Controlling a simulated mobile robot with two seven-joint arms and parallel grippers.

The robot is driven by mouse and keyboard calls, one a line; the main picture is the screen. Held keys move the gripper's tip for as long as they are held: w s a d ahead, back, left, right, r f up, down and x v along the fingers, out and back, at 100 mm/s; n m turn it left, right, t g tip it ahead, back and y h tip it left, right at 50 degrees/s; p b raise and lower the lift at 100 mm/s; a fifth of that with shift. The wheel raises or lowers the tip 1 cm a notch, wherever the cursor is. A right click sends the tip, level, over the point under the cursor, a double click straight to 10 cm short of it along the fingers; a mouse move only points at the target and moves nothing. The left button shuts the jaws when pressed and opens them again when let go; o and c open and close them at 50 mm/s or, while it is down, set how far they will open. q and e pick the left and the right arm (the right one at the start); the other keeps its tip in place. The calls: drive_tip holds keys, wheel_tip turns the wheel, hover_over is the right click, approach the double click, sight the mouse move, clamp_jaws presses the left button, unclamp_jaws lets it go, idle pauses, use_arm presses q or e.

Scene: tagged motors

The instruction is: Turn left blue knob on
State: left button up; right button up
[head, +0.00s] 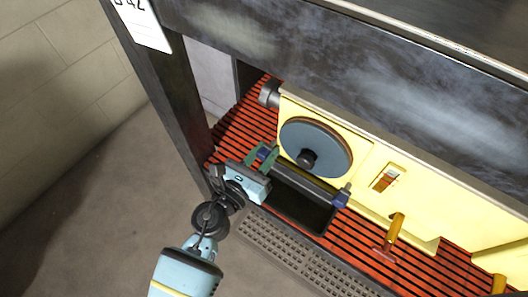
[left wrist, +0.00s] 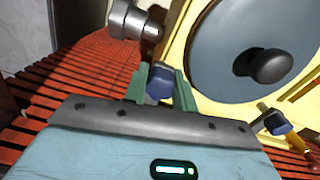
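The left blue knob (left wrist: 160,83) is between the green fingers of my left gripper (left wrist: 161,88) in the left wrist view. The fingers sit close on both sides of it, and it fills the gap. In the head view my left gripper (head: 262,157) reaches the left end of the dark bar under the grey disc, and the fingers mostly hide the knob. A second blue knob (head: 342,196) is at the right end of the bar; it also shows in the left wrist view (left wrist: 277,122). My right gripper is not in view.
The cream machine (head: 372,160) carries a large grey disc (head: 316,148) with a black hub. A red slatted floor (head: 240,125) lies around it. A dark frame beam (head: 330,65) runs above, with a post at left. Yellow pegs (head: 395,228) stand at right. The floor at lower left is clear.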

use_arm(q)
drive_tip(key=c, duration=0.4)
